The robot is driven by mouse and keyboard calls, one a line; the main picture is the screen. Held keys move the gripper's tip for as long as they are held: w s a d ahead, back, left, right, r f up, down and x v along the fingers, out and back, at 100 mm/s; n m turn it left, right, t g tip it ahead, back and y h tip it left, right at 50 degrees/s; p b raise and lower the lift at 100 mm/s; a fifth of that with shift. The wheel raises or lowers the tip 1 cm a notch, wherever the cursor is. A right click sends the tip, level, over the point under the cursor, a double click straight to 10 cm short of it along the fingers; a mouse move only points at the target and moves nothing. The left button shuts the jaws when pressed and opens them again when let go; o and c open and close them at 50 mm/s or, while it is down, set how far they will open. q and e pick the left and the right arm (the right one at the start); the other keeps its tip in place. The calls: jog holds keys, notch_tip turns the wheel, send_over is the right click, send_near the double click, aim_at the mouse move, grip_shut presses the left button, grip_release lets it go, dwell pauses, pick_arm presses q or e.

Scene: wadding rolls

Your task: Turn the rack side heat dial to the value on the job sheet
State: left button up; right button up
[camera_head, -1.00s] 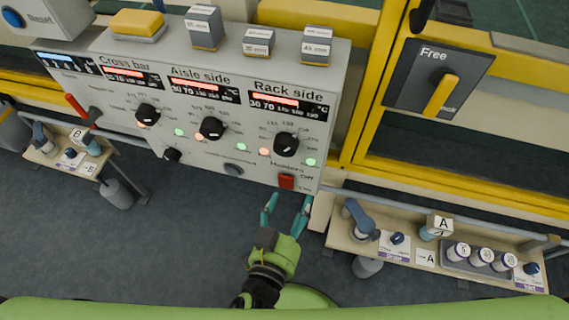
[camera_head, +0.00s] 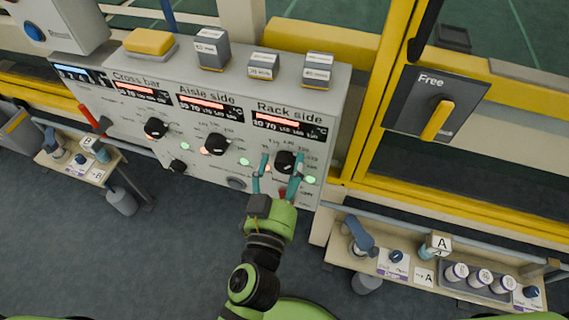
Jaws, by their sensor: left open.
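The rack side heat dial (camera_head: 286,162) is a black round knob under the "Rack side" label and its red-lit display (camera_head: 289,124), on the front of the grey control box (camera_head: 338,110). My left gripper (camera_head: 277,162) is open, its two teal fingers pointing up at the dial, one on each side of it in the picture. I cannot tell whether the fingers touch the knob. The fingers hide parts of the scale around it. The aisle side dial (camera_head: 217,144) and cross bar dial (camera_head: 156,128) are to its left. No job sheet is readable. My right gripper is not in view.
A red switch (camera_head: 283,194) below the dial is partly hidden by my gripper. Small labelled blocks (camera_head: 263,66) and a yellow pad (camera_head: 149,42) sit on the box. A yellow-handled switch (camera_head: 436,120) is at right. A shelf (camera_head: 340,257) with rolls stands at lower right.

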pick_arm(q)
jog(key=c, duration=1.2)
jog(key=shift+o, duration=0.2)
jog(key=shift+m, duration=0.3)
jog(key=shift+f+m+b, duration=0.1)
jog(key=shift+m+b, duration=0.6)
jog(key=shift+m, duration=0.5)
jog(key=shift+m+b, duration=0.35)
jog(key=shift+m, duration=1.55)
jog(key=o, duration=1.2)
jog(key=shift+w, duration=0.1)
jog(key=shift+c, duration=0.2)
